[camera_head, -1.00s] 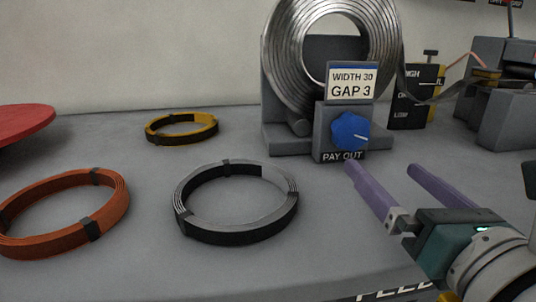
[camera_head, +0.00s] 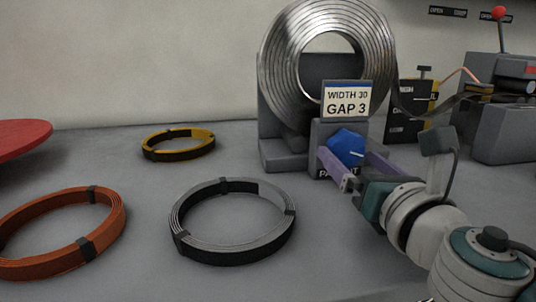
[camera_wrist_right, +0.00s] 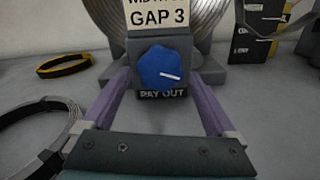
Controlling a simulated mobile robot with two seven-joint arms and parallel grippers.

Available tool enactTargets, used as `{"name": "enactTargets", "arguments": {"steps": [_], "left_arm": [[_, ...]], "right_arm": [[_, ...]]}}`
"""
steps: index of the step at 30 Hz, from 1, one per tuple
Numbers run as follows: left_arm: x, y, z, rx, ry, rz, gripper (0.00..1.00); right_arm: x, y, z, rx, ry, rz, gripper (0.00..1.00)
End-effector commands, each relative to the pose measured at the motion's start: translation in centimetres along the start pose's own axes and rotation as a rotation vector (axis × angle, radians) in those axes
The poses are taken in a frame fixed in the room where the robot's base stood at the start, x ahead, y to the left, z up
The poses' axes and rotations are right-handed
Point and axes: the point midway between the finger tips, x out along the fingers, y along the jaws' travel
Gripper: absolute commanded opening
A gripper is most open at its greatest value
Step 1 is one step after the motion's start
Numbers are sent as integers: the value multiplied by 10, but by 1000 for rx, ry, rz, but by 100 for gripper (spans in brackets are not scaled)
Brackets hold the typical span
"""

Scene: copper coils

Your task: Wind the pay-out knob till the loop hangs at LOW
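The blue pay-out knob (camera_head: 347,147) is on a grey block under the coil; it also shows in the right wrist view (camera_wrist_right: 165,66), its white pointer toward the right. My right gripper (camera_head: 349,158) is open, its purple fingers on either side of the knob; the wrist view (camera_wrist_right: 160,80) shows gaps on both sides. The metal strip (camera_head: 408,112) leaves the coil (camera_head: 283,60) and sags in a loop across the dark gauge board (camera_head: 408,132). The loop's bottom looks about mid-board, below HIGH; LOW is hard to read now. My left gripper is out of view.
A sign (camera_head: 347,101) reads WIDTH 30, GAP 3 above the knob. Black-and-silver (camera_head: 235,252), copper (camera_head: 62,235) and yellow (camera_head: 178,146) coil rings lie on the grey table. A red disc (camera_head: 18,140) is at the left edge. A grey machine (camera_head: 495,125) stands at the right.

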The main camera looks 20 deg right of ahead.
Motion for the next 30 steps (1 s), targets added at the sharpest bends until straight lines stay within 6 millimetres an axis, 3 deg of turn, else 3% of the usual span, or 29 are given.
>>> {"name": "enactTargets", "arguments": {"steps": [2, 20, 30], "left_arm": [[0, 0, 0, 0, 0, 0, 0], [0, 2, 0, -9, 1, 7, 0], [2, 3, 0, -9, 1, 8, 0]], "right_arm": [[0, 0, 0, 0, 0, 0, 82], [0, 0, 0, 1, 0, 0, 14], [0, 0, 0, 48, -1, -1, 13]]}}
